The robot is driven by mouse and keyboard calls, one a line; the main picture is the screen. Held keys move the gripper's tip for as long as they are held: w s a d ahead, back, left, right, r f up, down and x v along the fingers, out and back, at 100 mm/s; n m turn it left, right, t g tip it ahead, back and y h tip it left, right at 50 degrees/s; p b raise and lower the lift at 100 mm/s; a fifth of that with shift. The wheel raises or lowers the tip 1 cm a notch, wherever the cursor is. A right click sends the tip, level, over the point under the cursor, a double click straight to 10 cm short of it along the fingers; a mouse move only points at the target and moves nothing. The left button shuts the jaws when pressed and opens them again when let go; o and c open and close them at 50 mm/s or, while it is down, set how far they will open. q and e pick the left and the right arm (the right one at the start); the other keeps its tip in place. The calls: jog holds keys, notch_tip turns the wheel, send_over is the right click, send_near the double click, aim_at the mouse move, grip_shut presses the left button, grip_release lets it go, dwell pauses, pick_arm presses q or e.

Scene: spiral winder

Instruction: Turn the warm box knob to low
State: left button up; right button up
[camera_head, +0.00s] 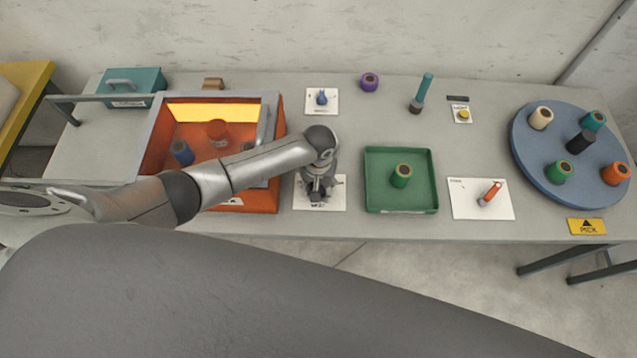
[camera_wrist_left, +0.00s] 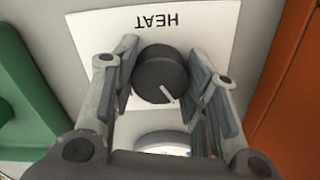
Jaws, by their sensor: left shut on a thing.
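The warm box knob (camera_wrist_left: 155,70) is a dark round knob with a white pointer line, on a white card (camera_wrist_left: 90,30) marked HEAT. In the left wrist view the lettering is upside down and the pointer points down and to the right. My left gripper (camera_head: 318,194) reaches down over the HEAT card in the head view and hides the knob there. In the left wrist view its fingers are shut on the knob, one at each side. The low mark cannot be made out. My right gripper is not in view.
The orange warm box (camera_head: 278,117), with a lit strip and spools inside, stands left of the card under my left arm. A green tray (camera_head: 434,206) with a green spool is close on the right. A blue turntable (camera_head: 532,160) with several spools is farther right.

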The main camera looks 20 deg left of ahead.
pick_arm(q)
jog(key=m+p, duration=0.1)
jog(key=m, duration=0.2)
jog(key=shift+m, duration=1.3)
jog(key=o, duration=1)
jog(key=shift+o, duration=0.2)
notch_tip(320, 180, up, 12)
